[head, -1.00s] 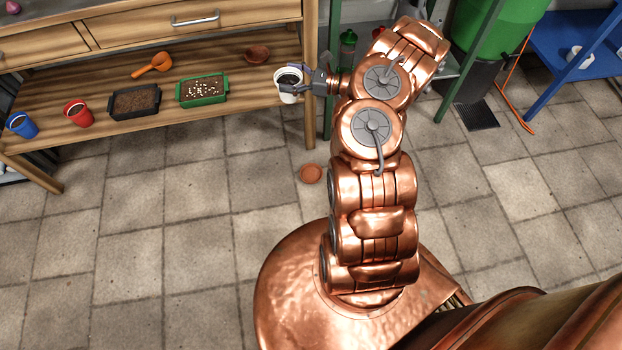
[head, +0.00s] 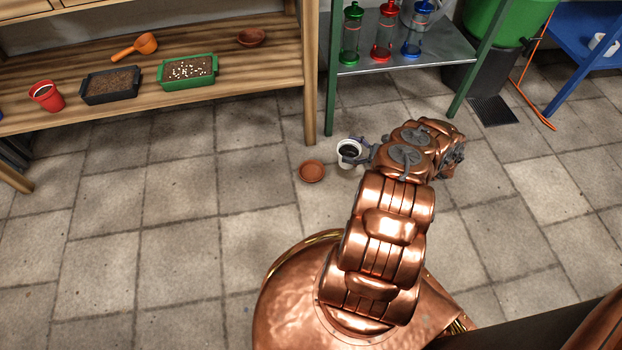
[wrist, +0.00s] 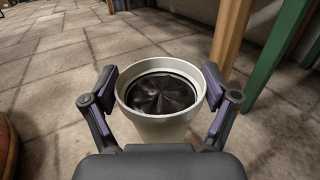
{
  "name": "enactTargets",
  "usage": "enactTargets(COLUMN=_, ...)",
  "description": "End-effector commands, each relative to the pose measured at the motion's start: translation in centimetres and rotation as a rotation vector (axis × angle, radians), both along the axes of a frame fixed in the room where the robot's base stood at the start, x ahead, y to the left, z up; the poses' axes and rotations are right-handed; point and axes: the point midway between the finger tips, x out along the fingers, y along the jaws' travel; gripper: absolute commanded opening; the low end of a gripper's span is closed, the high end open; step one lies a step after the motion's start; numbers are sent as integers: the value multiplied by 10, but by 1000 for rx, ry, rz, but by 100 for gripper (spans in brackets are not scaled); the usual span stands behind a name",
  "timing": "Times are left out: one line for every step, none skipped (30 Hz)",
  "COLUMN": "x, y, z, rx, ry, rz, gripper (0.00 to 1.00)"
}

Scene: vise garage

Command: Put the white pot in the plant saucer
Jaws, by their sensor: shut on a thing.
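The white pot (head: 347,160) has dark contents. My gripper (head: 354,154) is shut on it, and in the head view it appears in front of the shelves, over the floor. In the wrist view the pot (wrist: 163,126) is upright between the two fingers (wrist: 160,95). A terracotta plant saucer (head: 312,171) lies on the floor tiles, just left of the pot in the head view. A brown rim at the left edge of the wrist view (wrist: 5,145) may be this saucer. A similar terracotta saucer (head: 251,37) is on the wooden shelf.
The wooden shelf (head: 235,90) holds a red pot (head: 46,96), a black tray (head: 110,85), a green tray (head: 188,71) and an orange scoop (head: 134,46). A green-legged metal rack (head: 400,57) stands behind the pot. The floor at left is clear.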

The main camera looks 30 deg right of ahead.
Motion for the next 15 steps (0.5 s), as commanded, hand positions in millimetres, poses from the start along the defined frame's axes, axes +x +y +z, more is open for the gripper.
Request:
enactTargets(x=-8, y=-2, z=-26, rx=0, ry=0, rz=-2, gripper=39)
enactTargets(x=-11, y=-3, z=-33, rx=-2, ry=-1, rz=-3, gripper=39)
enactTargets(x=-15, y=-3, z=-41, rx=-2, ry=-2, rz=-2, gripper=39)
enactTargets(x=-18, y=-3, z=-46, rx=-3, ry=-2, rz=-1, gripper=39)
enactTargets(x=-20, y=-3, z=-51, rx=-3, ry=-2, rz=-1, gripper=39)
enactTargets(x=-23, y=-2, z=-56, rx=-3, ry=-3, rz=-1, gripper=39)
enactTargets(x=-25, y=-2, z=-60, rx=-2, ry=-3, rz=-1, gripper=39)
enactTargets(x=-26, y=-2, z=-62, rx=-2, ry=-3, rz=0, gripper=39)
enactTargets(x=-27, y=-1, z=-65, rx=-2, ry=-3, rz=0, gripper=39)
enactTargets(x=-27, y=0, z=-66, rx=-1, ry=-2, rz=1, gripper=39)
enactTargets(x=-27, y=0, z=-67, rx=-1, ry=-2, rz=1, gripper=39)
enactTargets(x=-24, y=2, z=-67, rx=-1, ry=-2, rz=1, gripper=39)
enactTargets(x=-22, y=4, z=-67, rx=-1, ry=-2, rz=1, gripper=39)
enactTargets(x=-18, y=7, z=-67, rx=0, ry=-3, rz=2, gripper=39)
enactTargets(x=-12, y=11, z=-67, rx=0, ry=-4, rz=4, gripper=39)
